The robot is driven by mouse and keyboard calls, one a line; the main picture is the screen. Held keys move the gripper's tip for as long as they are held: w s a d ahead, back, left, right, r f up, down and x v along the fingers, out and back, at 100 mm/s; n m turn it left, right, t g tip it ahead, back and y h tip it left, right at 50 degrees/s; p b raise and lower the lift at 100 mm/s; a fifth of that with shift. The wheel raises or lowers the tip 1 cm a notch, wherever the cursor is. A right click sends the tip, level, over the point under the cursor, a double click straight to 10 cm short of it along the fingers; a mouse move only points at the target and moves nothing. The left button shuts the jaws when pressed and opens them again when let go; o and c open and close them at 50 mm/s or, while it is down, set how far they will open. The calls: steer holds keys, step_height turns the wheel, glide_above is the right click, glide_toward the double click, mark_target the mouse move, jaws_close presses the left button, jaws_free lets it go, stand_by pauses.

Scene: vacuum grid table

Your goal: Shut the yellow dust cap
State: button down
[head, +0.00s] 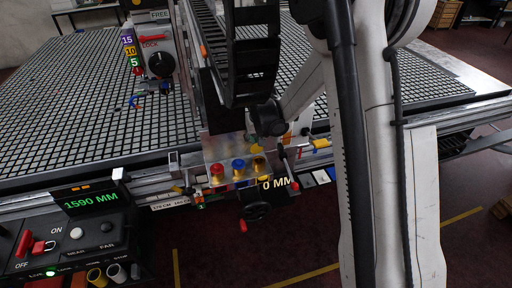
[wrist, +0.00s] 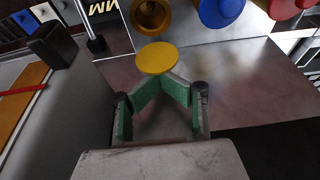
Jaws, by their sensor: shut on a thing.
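The yellow dust cap (wrist: 157,58) is a flat round disc in the wrist view, standing open in front of a brass port (wrist: 152,14). The port's dark bore is uncovered; it also shows in the head view at the right end of the row of ports (head: 259,165). My gripper (wrist: 163,80) has green-padded fingers that come together at the cap's near edge, shut on it. The exact contact is partly hidden behind the cap. In the head view the fingers are hard to make out behind my arm.
A blue cap (wrist: 220,10) and a red cap (wrist: 284,7) sit beside the brass port on the metal block. In the head view, a handwheel (head: 257,211) hangs below it. A control panel (head: 75,235) stands at lower left. The grid table (head: 90,110) is largely clear.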

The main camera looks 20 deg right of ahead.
mark_target(260, 149)
steer(key=shift+s+b, duration=0.6)
steer(key=shift+s, duration=1.95)
steer(key=shift+s+f, duration=0.1)
steer(key=shift+f, duration=0.05)
steer(key=shift+s+f+b, duration=0.75)
steer(key=shift+f+b, duration=0.05)
steer(key=shift+b, duration=0.15)
step_height(260, 149, up, 7)
steer(key=p, duration=0.3)
steer(key=shift+r, duration=0.1)
